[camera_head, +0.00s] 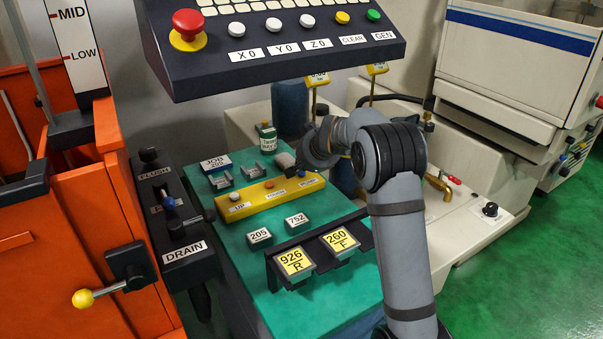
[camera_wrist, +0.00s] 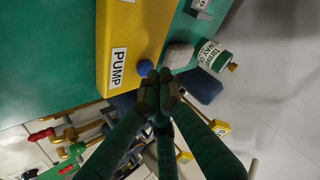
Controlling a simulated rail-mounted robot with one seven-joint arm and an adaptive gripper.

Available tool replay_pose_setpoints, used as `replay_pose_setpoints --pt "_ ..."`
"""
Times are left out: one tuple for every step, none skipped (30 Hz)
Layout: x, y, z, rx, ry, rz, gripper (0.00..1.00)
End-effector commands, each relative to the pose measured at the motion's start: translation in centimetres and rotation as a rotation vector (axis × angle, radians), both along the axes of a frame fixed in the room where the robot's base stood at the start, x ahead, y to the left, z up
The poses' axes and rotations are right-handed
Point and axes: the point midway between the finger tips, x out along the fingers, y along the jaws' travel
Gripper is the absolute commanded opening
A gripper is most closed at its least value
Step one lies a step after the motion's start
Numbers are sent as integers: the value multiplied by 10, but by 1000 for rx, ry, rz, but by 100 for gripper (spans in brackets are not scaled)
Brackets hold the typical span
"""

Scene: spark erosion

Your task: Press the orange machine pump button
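A yellow control bar (camera_head: 255,197) lies on the green table top and carries white, orange and blue buttons. The blue button (camera_wrist: 145,68) sits beside the PUMP label (camera_wrist: 119,68) in the wrist view. In the head view the orange button (camera_head: 270,184) is in the middle of the bar. My gripper (camera_wrist: 157,82) has its dark fingertips together, with nothing seen between them. The tips are right beside the blue button in the wrist view; I cannot tell if they touch it. In the head view my gripper (camera_head: 318,145) is at the bar's far right end.
A grey block (camera_wrist: 178,56) and a labelled tin (camera_wrist: 214,55) stand close to my fingertips. The orange machine (camera_head: 95,210) with its levers is on the left. A dark button panel (camera_head: 275,60) overhangs the table's back. Yellow-labelled blocks (camera_head: 294,262) sit in front.

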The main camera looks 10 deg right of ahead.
Motion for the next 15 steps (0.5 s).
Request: replay_pose_setpoints --pt "0 0 -1 0 0 0 0" --pt "0 0 -1 0 0 0 0" --pt "0 0 -2 0 0 0 0" --pt "0 0 -2 0 0 0 0" --pt "0 0 -2 0 0 0 0" --pt "0 0 -3 0 0 0 0" --pt "0 0 -3 0 0 0 0" --pt "0 0 -3 0 0 0 0" --pt "0 0 -4 0 0 0 0" --pt "0 0 -4 0 0 0 0" --pt "0 0 -4 0 0 0 0" --pt "0 0 -5 0 0 0 0" --pt "0 0 -5 0 0 0 0" --pt "0 0 -5 0 0 0 0" --pt "0 0 -6 0 0 0 0"
